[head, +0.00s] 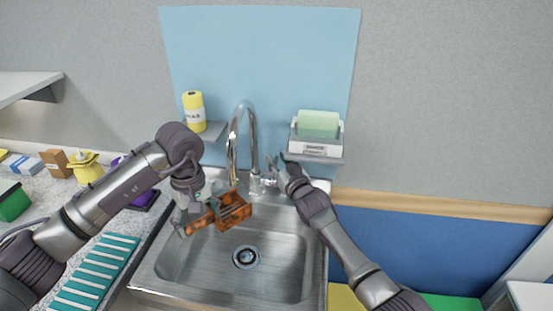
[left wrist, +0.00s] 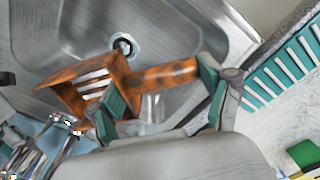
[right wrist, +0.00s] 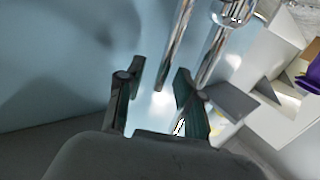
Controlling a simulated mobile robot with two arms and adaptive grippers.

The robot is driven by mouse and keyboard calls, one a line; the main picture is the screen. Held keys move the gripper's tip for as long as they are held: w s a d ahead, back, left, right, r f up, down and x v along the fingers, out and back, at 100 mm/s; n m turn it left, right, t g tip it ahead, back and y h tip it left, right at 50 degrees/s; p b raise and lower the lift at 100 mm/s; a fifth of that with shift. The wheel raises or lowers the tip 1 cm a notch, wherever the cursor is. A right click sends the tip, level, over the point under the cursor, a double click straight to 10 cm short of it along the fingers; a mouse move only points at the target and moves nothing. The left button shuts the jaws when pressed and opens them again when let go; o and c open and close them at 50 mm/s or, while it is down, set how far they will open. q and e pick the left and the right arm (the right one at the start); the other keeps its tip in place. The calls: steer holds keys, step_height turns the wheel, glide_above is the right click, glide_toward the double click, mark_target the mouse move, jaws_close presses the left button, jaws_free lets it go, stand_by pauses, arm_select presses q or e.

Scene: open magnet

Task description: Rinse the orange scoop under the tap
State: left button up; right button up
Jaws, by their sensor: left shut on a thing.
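The orange scoop (head: 236,211) is a slotted, box-shaped head with a handle, brown-stained in places. My left gripper (head: 196,212) is shut on its handle and holds it above the sink's left back part, near the spout's end. In the left wrist view the scoop's slotted head (left wrist: 88,84) sticks out to the left of the fingers. The chrome tap (head: 240,130) arches over the sink's back. I cannot tell whether water runs. My right gripper (head: 283,170) is by the tap's right side, at its lever. In the right wrist view its fingers (right wrist: 160,88) are apart, chrome bars beyond them.
The steel sink (head: 290,262) has a round drain (head: 246,257). A yellow bottle (head: 193,111) stands on a left wall shelf; a caddy with a green sponge (head: 317,124) hangs at right. A teal ribbed mat (head: 97,272) lies left of the sink.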

steer(key=shift+w+a, duration=0.2)
steer(key=shift+w, duration=0.2)
jaws_close()
